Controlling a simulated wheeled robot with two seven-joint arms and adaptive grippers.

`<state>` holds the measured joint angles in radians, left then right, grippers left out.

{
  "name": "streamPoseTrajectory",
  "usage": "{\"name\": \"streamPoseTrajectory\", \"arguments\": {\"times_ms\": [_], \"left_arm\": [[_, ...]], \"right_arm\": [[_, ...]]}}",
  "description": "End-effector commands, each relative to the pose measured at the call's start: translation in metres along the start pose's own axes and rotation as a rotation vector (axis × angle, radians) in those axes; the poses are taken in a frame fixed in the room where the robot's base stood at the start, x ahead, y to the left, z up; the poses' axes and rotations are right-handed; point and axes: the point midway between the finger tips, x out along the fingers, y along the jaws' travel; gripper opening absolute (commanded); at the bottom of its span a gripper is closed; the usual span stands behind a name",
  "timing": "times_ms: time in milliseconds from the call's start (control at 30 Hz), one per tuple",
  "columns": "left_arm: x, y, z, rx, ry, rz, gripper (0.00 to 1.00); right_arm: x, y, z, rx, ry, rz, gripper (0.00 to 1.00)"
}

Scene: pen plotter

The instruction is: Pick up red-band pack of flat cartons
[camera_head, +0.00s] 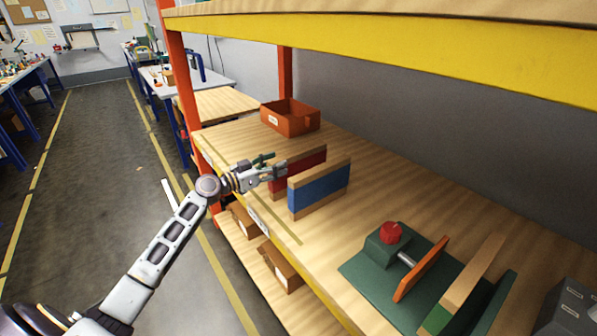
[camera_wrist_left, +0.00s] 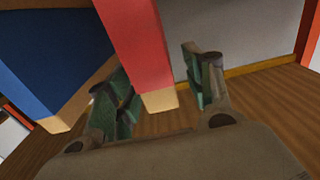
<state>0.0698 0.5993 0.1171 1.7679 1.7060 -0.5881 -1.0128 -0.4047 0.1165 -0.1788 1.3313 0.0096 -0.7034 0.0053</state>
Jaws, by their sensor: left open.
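The red-band pack (camera_head: 306,163) stands on edge on the wooden shelf, a flat tan pack with a wide red band. In the left wrist view its red band (camera_wrist_left: 138,42) and tan end (camera_wrist_left: 160,100) show close up. My left gripper (camera_head: 273,169) is at the pack's near end. In the left wrist view the open left gripper (camera_wrist_left: 165,88) has one finger on each side of the pack's end. I cannot tell whether a finger touches it. The blue-band pack (camera_head: 320,189) stands beside it, nearer to me. My right gripper is not in view.
An orange bin (camera_head: 290,117) stands farther back on the shelf (camera_head: 385,192). A green fixture with a red knob (camera_head: 390,233) is at the right front. A yellow beam (camera_head: 400,45) runs above. Cardboard boxes (camera_head: 280,268) sit on the lower shelf.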

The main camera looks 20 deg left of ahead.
Motion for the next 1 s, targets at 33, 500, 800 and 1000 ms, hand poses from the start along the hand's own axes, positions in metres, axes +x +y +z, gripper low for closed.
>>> {"name": "streamPoseTrajectory", "arguments": {"times_ms": [33, 500, 800, 1000], "left_arm": [[0.002, 0.0, -0.001, 0.0, 0.0, 0.0, 0.52], [0.038, 0.001, 0.001, 0.0, 0.001, 0.001, 0.52], [0.05, 0.001, 0.002, 0.0, 0.0, 0.0, 0.52], [0.05, 0.001, 0.002, 0.0, 0.0, 0.0, 0.52]], "right_arm": [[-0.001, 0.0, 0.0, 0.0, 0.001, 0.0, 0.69], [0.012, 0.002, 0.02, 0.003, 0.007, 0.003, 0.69], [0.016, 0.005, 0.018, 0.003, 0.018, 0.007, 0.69], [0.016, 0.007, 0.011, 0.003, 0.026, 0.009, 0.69]]}}
